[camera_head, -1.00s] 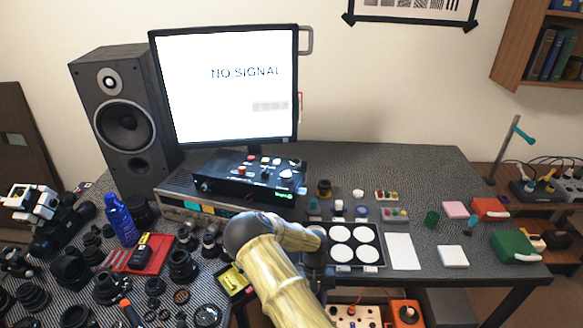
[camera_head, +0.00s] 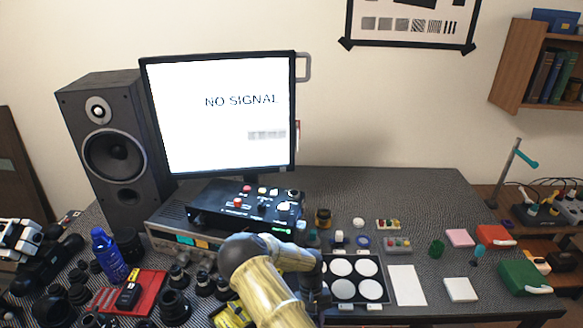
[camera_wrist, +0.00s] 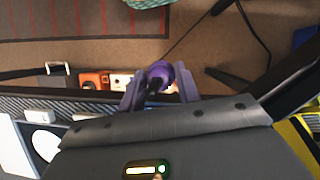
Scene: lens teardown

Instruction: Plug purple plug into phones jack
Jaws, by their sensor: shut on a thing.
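My gripper (camera_wrist: 159,88) shows in the wrist view with its two purple fingers closed around a purple plug (camera_wrist: 160,73). The plug sits between the fingertips, and a thin dark cable runs near it. In the head view my arm reaches over the desk's front edge and hides the area before it; the plug cannot be made out there. A black control box (camera_head: 246,204) with coloured knobs stands on a silver unit (camera_head: 168,238) below the monitor. I cannot make out which opening is the phones jack.
A monitor (camera_head: 218,115) and speaker (camera_head: 113,150) stand behind. Lens parts and a blue bottle (camera_head: 108,255) crowd the left. A black tray with white discs (camera_head: 341,267) lies right of my arm. In the wrist view, an orange device (camera_wrist: 92,80) lies beyond the desk edge.

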